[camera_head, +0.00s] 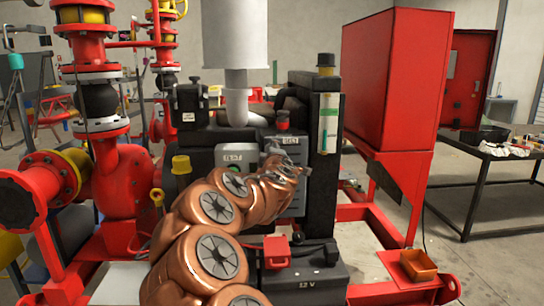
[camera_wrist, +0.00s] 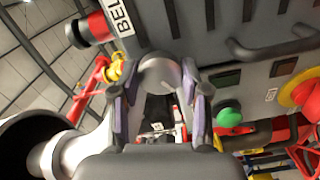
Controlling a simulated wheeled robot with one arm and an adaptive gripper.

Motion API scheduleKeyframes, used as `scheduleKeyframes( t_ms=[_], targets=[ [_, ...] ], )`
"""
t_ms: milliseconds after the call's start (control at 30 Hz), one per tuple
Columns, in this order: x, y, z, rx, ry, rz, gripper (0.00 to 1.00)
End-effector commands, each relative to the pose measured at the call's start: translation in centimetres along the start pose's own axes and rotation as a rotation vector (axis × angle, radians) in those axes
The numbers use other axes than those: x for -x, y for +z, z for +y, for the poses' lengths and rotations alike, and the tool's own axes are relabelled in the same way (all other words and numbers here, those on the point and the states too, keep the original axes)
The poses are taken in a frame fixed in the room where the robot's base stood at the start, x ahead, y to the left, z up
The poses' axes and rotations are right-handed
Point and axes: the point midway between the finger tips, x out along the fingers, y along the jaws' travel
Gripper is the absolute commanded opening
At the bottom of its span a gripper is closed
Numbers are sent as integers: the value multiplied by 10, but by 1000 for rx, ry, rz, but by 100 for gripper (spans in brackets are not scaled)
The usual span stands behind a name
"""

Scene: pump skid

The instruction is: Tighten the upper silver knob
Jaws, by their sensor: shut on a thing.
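The upper silver knob (camera_wrist: 158,76) shows at the top centre of the wrist view as a pale grey rounded cap on the dark panel face. My gripper (camera_wrist: 158,88) has one grey finger with purple pads on each side of it, and the fingers are shut on the knob. In the head view my gripper (camera_head: 284,164) reaches the front of the dark grey panel (camera_head: 296,198), below a white label (camera_head: 289,139). The knob is hidden there behind my gripper and copper-coloured arm.
In the wrist view a green button (camera_wrist: 229,116) and a red and yellow knob (camera_wrist: 303,93) lie right of my gripper. A red cap (camera_wrist: 99,27) is at upper left. In the head view a black column (camera_head: 325,140) stands right of the panel and red pipework (camera_head: 122,180) left.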

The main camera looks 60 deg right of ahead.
Motion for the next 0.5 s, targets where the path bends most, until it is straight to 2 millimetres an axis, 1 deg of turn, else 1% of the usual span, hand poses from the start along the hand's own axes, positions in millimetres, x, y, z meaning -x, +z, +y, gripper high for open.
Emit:
scheduleKeyframes(
  t_ms=[233, 500],
  targets=[
    [0, 3, -2, 236, -1, -3, 11],
    [0, 1, -1, 494, 0, -1, 11]
  ],
)
